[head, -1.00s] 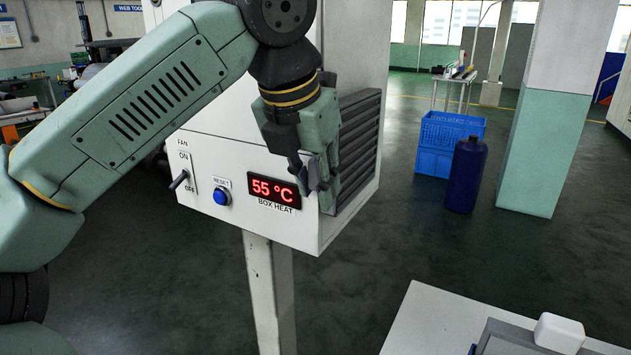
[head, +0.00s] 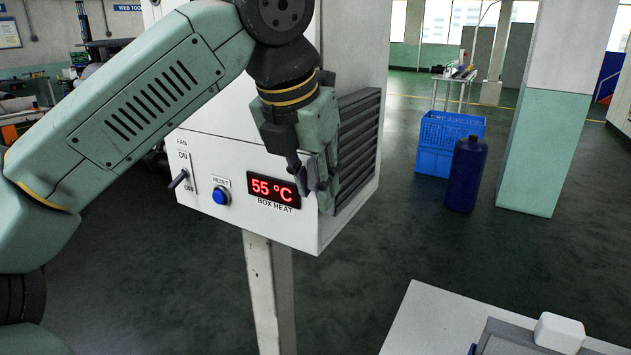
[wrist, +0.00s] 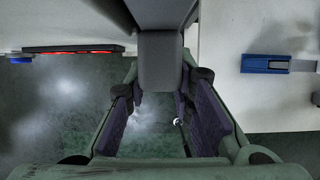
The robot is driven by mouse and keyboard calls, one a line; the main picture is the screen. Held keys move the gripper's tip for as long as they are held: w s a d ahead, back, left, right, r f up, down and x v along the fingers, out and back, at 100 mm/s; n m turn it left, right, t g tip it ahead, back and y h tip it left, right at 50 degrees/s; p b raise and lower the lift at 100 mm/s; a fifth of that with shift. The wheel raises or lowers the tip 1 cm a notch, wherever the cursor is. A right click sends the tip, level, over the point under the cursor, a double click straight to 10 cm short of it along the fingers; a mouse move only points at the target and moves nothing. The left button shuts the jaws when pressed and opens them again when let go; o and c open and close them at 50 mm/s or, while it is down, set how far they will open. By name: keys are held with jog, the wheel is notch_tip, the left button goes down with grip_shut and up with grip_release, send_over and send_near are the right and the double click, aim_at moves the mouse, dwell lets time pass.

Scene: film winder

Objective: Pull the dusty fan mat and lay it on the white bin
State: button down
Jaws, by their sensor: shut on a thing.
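My gripper (head: 318,180) is at the right edge of the control box's front face, beside the dark louvred side (head: 358,145). In the wrist view my gripper (wrist: 162,100) is shut on a grey tab (wrist: 160,65), which looks like the pull of the fan mat. The tab runs up into a wider dark grey part at the top. The mat itself is hidden in the head view by my gripper and the box. I cannot make out a white bin for certain in either view.
The box (head: 245,235) carries a fan switch (head: 178,180), a blue reset button (head: 221,196) and a red 55 °C display (head: 272,191). A white surface (head: 425,320) lies at lower right with a white block (head: 559,333). Blue crates (head: 448,145) and a blue cylinder (head: 465,175) stand behind.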

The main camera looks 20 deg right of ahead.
jog(key=s+a+b, duration=0.2)
jog(key=s+a, duration=0.7)
jog(key=a, duration=0.1)
jog(key=shift+s, duration=0.4)
dwell(0.4)
jog(key=s+a, duration=0.4)
dwell(0.4)
jog(key=shift+a, duration=0.1)
